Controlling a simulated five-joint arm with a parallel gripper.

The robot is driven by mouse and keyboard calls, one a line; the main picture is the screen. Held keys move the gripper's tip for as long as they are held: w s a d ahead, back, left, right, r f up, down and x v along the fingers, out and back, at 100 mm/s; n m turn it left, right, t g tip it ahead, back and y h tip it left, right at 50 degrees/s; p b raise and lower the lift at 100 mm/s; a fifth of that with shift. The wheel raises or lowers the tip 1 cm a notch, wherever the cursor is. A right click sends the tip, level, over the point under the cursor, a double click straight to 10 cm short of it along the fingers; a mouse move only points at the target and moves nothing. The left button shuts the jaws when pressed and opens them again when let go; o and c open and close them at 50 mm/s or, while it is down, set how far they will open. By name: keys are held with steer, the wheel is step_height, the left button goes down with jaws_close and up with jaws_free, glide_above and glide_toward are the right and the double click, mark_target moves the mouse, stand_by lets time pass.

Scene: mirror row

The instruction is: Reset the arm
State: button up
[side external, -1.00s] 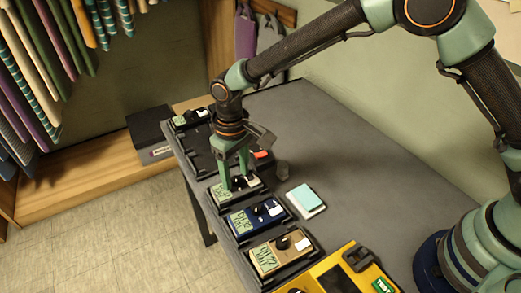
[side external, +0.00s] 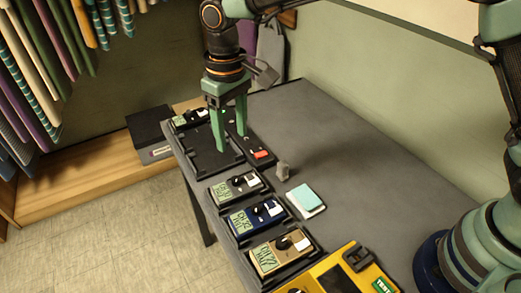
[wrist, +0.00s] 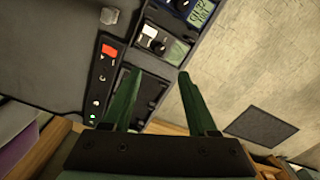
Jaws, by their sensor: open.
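My gripper (side external: 231,143) is open and empty, fingers pointing down, above the far part of the table near the empty dark holder (side external: 205,160). It also shows in the wrist view (wrist: 157,74), with clear space between the fingers. A grey device (side external: 238,186) sits in its black holder, apart from my gripper; it also shows in the wrist view (wrist: 153,38). A blue device (side external: 257,215) and a tan device (side external: 280,253) sit in the row on the near side. Another device (side external: 190,118) is at the far end, partly behind my gripper.
A black strip with a red switch (side external: 262,154) lies beside the holders. A small grey block (side external: 282,171), a teal-and-white pad (side external: 306,199) and a yellow tester (side external: 347,281) are on the table (side external: 345,165). The table's middle is clear. Fabrics hang (side external: 30,80) at left.

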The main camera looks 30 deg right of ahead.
steer(key=s+d+r+m+t, duration=0.1)
steer(key=s+d+r, duration=0.1)
steer(key=d+r, duration=0.45)
steer(key=s+d+r+m+t, duration=0.1)
steer(key=s+d+r+t, duration=0.15)
steer(key=d, duration=0.65)
steer(key=s+d+m+t, duration=0.2)
steer(key=s+d, duration=0.6)
steer(key=d, duration=0.2)
steer(key=shift+s+d, duration=0.35)
steer(key=shift+s, duration=0.05)
